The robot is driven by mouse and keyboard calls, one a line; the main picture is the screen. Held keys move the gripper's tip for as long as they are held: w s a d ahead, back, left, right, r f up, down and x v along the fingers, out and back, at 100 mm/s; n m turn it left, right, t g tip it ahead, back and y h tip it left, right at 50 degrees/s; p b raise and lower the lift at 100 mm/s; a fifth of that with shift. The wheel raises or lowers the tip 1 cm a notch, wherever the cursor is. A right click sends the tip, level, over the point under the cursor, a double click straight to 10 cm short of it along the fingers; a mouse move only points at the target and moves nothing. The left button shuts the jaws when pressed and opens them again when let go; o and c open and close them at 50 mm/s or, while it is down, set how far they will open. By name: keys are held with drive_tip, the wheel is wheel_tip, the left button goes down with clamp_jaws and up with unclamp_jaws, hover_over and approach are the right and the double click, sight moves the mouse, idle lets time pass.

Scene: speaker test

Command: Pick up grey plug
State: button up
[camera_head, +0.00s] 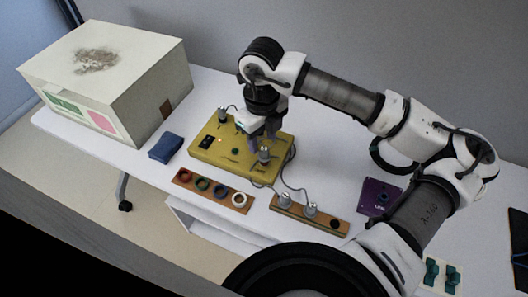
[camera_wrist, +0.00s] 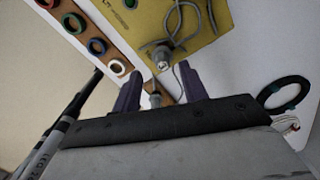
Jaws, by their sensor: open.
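Several grey plugs with cables are in view. In the head view one stands at the yellow box's back left (camera_head: 222,114) and one at its front edge (camera_head: 265,155). Two more grey plugs, a left one (camera_head: 285,200) and a right one (camera_head: 311,210), stand in a wooden strip (camera_head: 330,222). My gripper (camera_head: 262,133) is open above the yellow box (camera_head: 212,153), pointing down. In the wrist view a grey plug (camera_wrist: 163,62) on the yellow box lies just beyond the open fingers (camera_wrist: 158,76). Another plug (camera_wrist: 154,99) shows between the fingers, partly hidden by the gripper body.
A strip with coloured rings (camera_head: 224,201) lies in front of the yellow box. A blue block (camera_head: 166,146) and a large cream box (camera_head: 130,85) are to the left. A purple box (camera_head: 378,197) is to the right. Cables run between the plugs.

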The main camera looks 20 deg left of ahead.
drive_tip(key=shift+w+d+f+p, duration=0.15)
drive_tip(key=shift+f+p, duration=0.6)
drive_tip(key=shift+f, duration=1.6)
clamp_jaws()
